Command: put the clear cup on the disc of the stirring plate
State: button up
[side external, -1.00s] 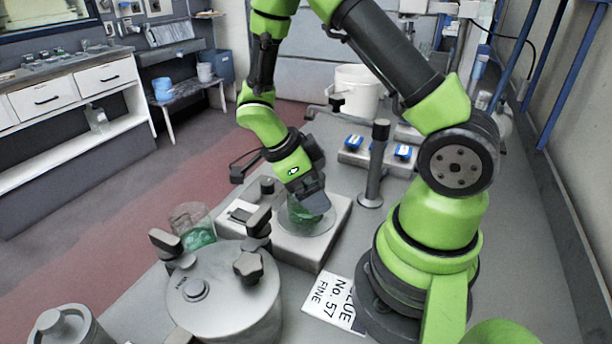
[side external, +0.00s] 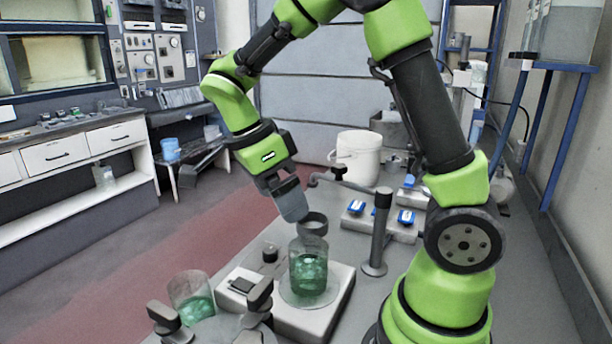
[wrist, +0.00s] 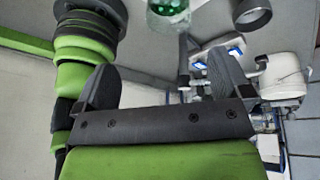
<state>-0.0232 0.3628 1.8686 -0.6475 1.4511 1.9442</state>
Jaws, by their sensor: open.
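A clear cup (side external: 308,272) with green contents stands upright on the pale disc (side external: 325,298) of the stirring plate (side external: 341,300). It also shows at the top of the wrist view (wrist: 168,22), ahead of the fingers. My gripper (side external: 292,207) is above and behind this cup, tilted, apart from it. In the wrist view my gripper (wrist: 163,88) has its two fingers wide apart with nothing between them. A second clear cup (side external: 190,294) with green contents stands left of the stirring plate.
A grey open cylinder (side external: 313,224) stands just behind the stirring plate, close to my gripper. A dark upright post (side external: 379,230) stands to the right. A rack with blue-topped items (side external: 378,222) and a white bucket (side external: 358,158) are farther back. Dark clamp knobs (side external: 260,294) rise at the front left.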

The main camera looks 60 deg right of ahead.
jog(key=s+a+r+n+t+y, duration=0.2)
jog(key=s+r+n+t, duration=0.2)
jog(key=n, duration=0.6)
jog(key=s+a+r+n+t+y, duration=0.2)
jog(key=s+a+r+n+t, duration=0.1)
jog(key=n, duration=0.8)
jog(key=s+r+t, duration=0.1)
jog(key=s+t, duration=0.1)
jog(key=t, duration=0.1)
jog(key=shift+s+a+r+t+y, duration=0.3)
jog(key=shift+s+a+r, duration=0.05)
jog(key=shift+s+r, duration=0.05)
dwell(0.5)
